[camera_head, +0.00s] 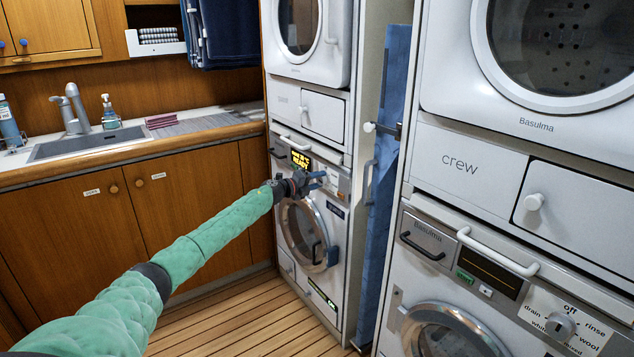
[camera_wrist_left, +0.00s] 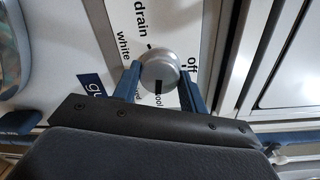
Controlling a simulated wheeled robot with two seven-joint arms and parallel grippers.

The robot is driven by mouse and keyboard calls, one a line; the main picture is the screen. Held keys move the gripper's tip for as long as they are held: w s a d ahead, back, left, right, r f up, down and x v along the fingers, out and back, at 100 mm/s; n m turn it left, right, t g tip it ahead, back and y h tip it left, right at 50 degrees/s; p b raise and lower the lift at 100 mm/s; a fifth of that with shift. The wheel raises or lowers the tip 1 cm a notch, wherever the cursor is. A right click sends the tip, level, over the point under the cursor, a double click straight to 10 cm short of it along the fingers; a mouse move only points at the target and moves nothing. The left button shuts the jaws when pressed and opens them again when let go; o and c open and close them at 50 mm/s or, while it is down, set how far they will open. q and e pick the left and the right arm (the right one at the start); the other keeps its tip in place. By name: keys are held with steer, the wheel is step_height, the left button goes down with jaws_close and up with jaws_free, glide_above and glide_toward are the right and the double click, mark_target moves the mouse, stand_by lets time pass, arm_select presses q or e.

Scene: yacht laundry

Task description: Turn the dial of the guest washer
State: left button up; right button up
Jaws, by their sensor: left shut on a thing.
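The guest washer (camera_head: 334,225) is the lower machine in the far stack, with a round glass door and a lit yellow display. Its silver dial (camera_wrist_left: 159,68) shows in the left wrist view, on a white panel lettered "drain", "white" and "off". A black mark on the dial faces the lower edge of that view, near letters reading "ool". My left gripper (camera_head: 319,180) reaches the panel, with its blue fingers (camera_wrist_left: 160,76) on either side of the dial, shut on it. In the head view the gripper mostly hides the dial. My right gripper is not in view.
The crew washer (camera_head: 482,285) stands nearer at right, with its own dial (camera_head: 560,326) and a white bar handle. A blue ironing board (camera_head: 389,150) stands between the stacks. A sink counter (camera_head: 130,135) is at left. The wooden floor (camera_head: 240,325) is clear.

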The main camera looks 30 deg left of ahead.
arm_select(q)
steer(key=o, duration=0.9)
steer(key=shift+f, duration=0.2)
steer(key=shift+r, duration=0.1)
steer(key=shift+s+a, duration=0.2)
steer(key=shift+s, duration=0.15)
steer(key=shift+b+v, duration=0.35)
steer(key=shift+v, duration=3.1)
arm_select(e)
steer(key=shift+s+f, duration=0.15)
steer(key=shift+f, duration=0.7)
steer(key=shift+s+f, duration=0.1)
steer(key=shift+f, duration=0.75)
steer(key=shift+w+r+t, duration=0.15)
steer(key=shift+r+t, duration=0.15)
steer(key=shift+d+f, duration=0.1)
